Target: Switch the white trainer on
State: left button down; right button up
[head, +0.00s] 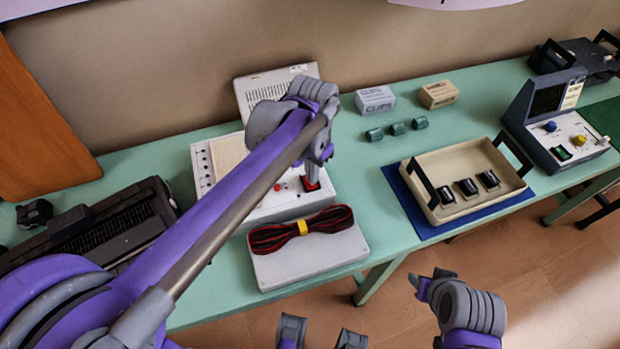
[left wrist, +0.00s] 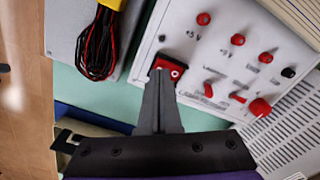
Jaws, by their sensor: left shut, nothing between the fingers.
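The white trainer (head: 204,160) stands on the green table, with a light panel on top and its vented lid raised behind it. My left gripper (head: 312,184) is shut and empty, pointing down at the red rocker switch (head: 308,182) at the trainer's front right corner. In the left wrist view, the closed fingertips (left wrist: 161,74) are at the red switch (left wrist: 176,67) and cover part of it. I cannot tell whether they touch it or which way it is tipped. Red knobs and sockets sit nearby on the panel.
A grey box (head: 310,256) with red and black leads (head: 270,236) lies in front of the trainer. A beige tray (head: 450,204) on a blue mat is to the right. A dark-lidded trainer (head: 562,140) stands further right. Small boxes and green cylinders sit behind.

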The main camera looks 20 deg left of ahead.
pick_arm(q)
jog(key=shift+f+b, duration=0.6)
jog(key=shift+f, duration=0.35)
dwell(0.7)
jog(key=shift+r, duration=0.2)
jog(key=shift+r+p, duration=2.65)
jog(key=shift+r, duration=0.75)
jog(key=s+a+f+n+t, duration=0.1)
jog(key=s+a, duration=0.1)
jog(key=s, duration=0.2)
jog(key=s+a+f+n+t+p, duration=0.1)
jog(key=s+a+f+n+t, duration=0.1)
jog(key=s, duration=0.3)
jog(key=s+a+f+n+t+p, duration=0.1)
jog(key=s+a+n+t, duration=0.1)
jog(key=s, duration=0.3)
jog(key=shift+a+f, duration=0.3)
